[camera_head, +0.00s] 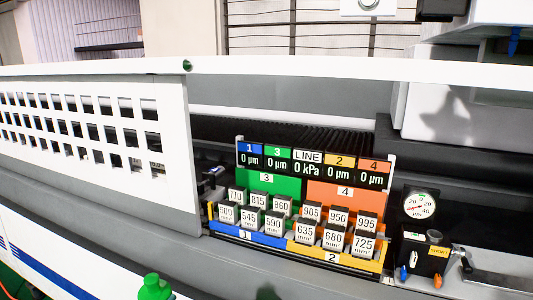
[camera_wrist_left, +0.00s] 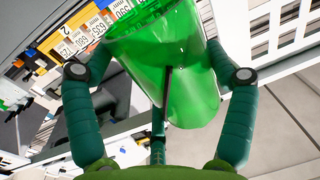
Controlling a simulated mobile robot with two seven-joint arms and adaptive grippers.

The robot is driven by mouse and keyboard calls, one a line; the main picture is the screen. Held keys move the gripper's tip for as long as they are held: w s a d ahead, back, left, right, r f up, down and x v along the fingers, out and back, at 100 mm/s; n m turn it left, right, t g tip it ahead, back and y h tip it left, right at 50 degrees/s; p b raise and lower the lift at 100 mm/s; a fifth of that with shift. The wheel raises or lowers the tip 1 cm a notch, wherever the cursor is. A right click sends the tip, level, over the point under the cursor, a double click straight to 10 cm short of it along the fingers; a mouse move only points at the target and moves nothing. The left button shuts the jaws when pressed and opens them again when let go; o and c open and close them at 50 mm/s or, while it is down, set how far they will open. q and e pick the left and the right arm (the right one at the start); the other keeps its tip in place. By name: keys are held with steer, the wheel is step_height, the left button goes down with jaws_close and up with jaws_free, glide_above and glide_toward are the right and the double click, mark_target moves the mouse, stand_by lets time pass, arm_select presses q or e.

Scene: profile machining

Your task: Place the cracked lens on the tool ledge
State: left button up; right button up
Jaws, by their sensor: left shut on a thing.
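A translucent bright green lens (camera_wrist_left: 190,95), shaped like an open cup, is held in the left wrist view. A thin dark line runs down its wall, which may be the crack. My left gripper (camera_wrist_left: 160,73) is shut on it, with dark green fingers on both sides and another finger partly hidden behind it. In the head view a bright green piece (camera_head: 155,287) shows at the bottom edge; I cannot tell if it is the same lens. A grey ledge (camera_head: 80,205) runs along the machine front; I cannot tell if it is the tool ledge. My right gripper is not in view.
A rack of numbered grey blocks (camera_head: 272,225) stands in the machine opening under a display panel (camera_head: 307,165). A round gauge (camera_head: 419,205) and a black valve box (camera_head: 425,255) are to its right. A white perforated cover (camera_head: 90,125) closes the left side.

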arm_select(q)
steer(key=s+d+n+y, duration=0.3)
steer(key=s+y, duration=0.2)
steer(key=s, duration=0.4)
steer(key=shift+s+r+t, duration=0.2)
steer(key=shift+t, duration=0.2)
steer(key=shift+d, duration=0.1)
stand_by(0.3)
